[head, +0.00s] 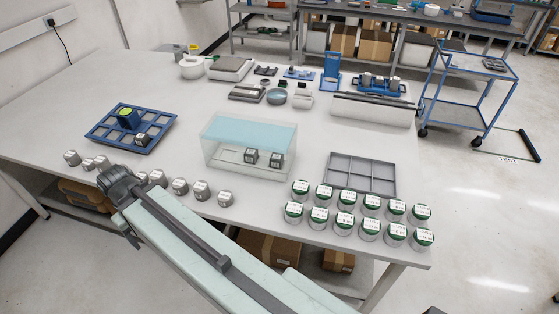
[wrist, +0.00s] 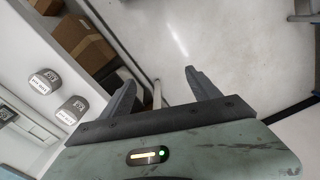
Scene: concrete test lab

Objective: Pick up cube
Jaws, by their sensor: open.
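Two small dark cubes with pale labels, a left one (head: 250,155) and a right one (head: 276,159), are inside a clear box (head: 222,150) with a bluish top on the table. Another dark cube (head: 142,139) sits on the blue compartment tray (head: 105,130) at the left. Which cube the task means, I cannot tell. In the wrist view my gripper (wrist: 160,88) is open, its two dark fingers apart with nothing between them. Floor and the table's underside lie beyond the fingers. No dark cube shows in the wrist view. In the head view the gripper's fingertips cannot be made out.
A row of silver weights (head: 180,186) lines the table's front edge near my arm; two labelled ones (wrist: 45,80) show in the wrist view. Green-lidded jars (head: 345,220) and a grey tray (head: 340,160) stand at the right. Cardboard boxes (wrist: 85,40) are under the table.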

